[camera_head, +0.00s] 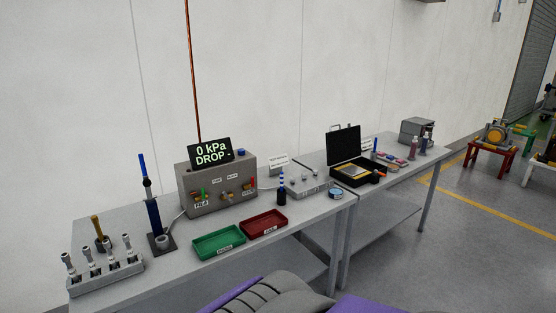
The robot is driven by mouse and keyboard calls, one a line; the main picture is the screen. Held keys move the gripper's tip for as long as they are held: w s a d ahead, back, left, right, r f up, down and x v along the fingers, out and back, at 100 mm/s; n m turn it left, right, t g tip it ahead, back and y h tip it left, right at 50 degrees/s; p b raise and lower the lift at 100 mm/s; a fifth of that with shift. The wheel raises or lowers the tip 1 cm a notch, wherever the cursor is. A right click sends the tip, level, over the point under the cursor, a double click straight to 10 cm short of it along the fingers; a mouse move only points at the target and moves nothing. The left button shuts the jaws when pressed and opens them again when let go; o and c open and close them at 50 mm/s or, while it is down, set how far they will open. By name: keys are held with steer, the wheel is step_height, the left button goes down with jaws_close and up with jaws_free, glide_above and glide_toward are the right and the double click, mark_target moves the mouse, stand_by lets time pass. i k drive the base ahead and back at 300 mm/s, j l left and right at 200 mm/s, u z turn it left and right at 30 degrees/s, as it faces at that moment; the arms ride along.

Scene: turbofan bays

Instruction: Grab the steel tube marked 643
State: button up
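A grey rack (108,278) stands at the near left end of the workbench. Several short steel tubes with pale tops, among them one steel tube (88,255) near its middle, stand upright in it. Any marks on the tubes are too small to read, so I cannot tell which one is marked 643. My gripper is not in view; only grey and purple parts, which look like my own body, show at the bottom edge.
Right of the rack are a blue upright pump (154,215), a grey test box (217,189) reading "0 kPa DROP", a green tray (218,241) and a red tray (264,224). A second bench holds an open black case (346,150).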

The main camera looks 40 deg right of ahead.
mark_target(86, 251)
steer(key=z, duration=1.35)
steer(key=j+u, duration=0.1)
steer(key=u, duration=1.45)
steer(key=i+j+z, duration=0.4)
steer(key=j, duration=0.2)
steer(key=i+j+z, duration=0.15)
steer(key=j, duration=0.2)
steer(key=i+j+z, duration=0.2)
steer(key=j, duration=0.15)
steer(key=j+z, duration=0.2)
steer(key=j, duration=0.2)
steer(key=j+z, duration=0.2)
steer(key=j, duration=0.2)
steer(key=j+u, duration=0.1)
steer(key=i+j, duration=0.05)
steer(key=j, duration=0.05)
